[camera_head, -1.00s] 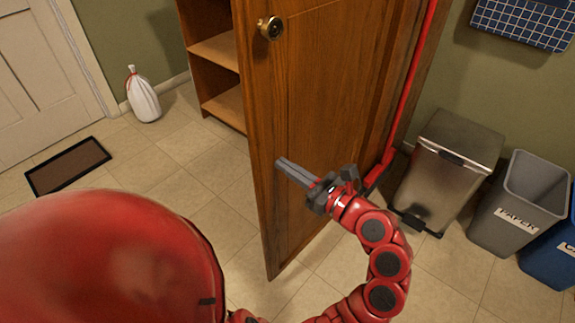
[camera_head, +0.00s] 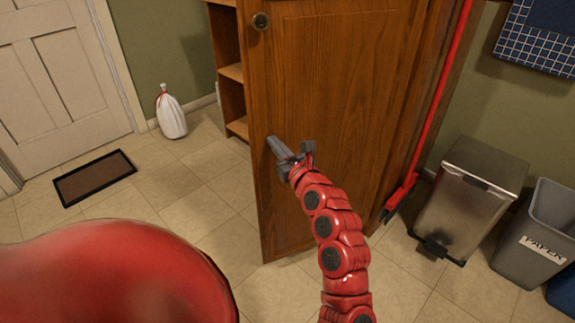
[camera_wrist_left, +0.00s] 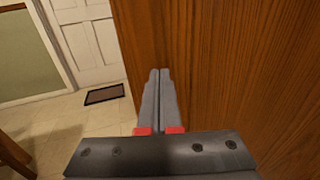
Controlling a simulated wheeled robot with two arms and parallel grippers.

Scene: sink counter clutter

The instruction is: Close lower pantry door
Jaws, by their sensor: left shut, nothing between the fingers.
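In the left wrist view the shut fingers (camera_wrist_left: 159,75) lie over the door's edge, with the door face (camera_wrist_left: 240,70) to the right. I cannot tell whether they touch it. My right gripper is not in view.
A red-handled broom (camera_head: 430,125) leans right of the door. A steel bin (camera_head: 472,198) and a grey paper bin (camera_head: 537,240) stand farther right. A white bag (camera_head: 171,115) and a dark doormat (camera_head: 95,178) lie on the left, with clear tiled floor between.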

